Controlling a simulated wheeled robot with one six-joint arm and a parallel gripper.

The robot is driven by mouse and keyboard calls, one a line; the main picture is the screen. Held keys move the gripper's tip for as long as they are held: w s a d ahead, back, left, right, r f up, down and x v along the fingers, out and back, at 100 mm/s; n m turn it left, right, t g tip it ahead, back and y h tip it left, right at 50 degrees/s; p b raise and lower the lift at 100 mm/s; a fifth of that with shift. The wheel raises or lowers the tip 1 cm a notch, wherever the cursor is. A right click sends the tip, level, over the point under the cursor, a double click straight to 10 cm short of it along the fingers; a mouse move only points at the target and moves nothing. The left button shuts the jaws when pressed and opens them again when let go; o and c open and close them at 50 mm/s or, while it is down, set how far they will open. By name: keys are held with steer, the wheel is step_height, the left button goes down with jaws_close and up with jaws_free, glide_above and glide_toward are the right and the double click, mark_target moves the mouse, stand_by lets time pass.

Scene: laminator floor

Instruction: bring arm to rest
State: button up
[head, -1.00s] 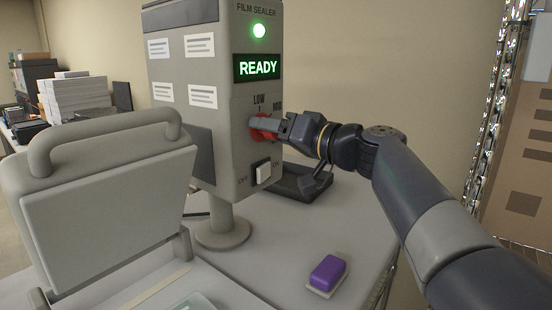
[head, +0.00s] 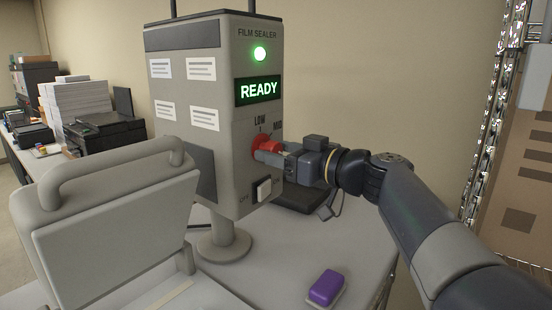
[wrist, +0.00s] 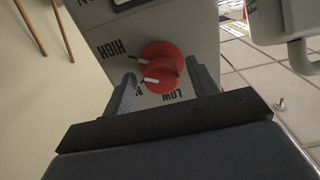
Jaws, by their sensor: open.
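My gripper (head: 268,153) is at the front of the film sealer (head: 206,60), right by its red knob (head: 264,144). In the wrist view the red knob (wrist: 160,68) sits between my two open fingers (wrist: 162,85), near their tips, with clear space beside it. The knob's white pointer mark is toward the LOW label. HIGH and LOW labels show around the knob; another label is partly hidden by a finger. The sealer's screen (head: 258,90) reads READY and a green lamp (head: 260,54) is lit above it.
A white rocker switch (head: 262,190) is below the knob. A raised grey lid with a handle (head: 120,220) stands at the left front. A purple block (head: 327,287) lies on the table (head: 270,262). A dark tray (head: 300,196) is behind my gripper. A wire rack (head: 490,140) stands at right.

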steer(key=b+v, duration=0.2)
steer(key=v, duration=0.5)
steer(key=shift+s+f, duration=0.1)
steer(key=shift+s, duration=0.05)
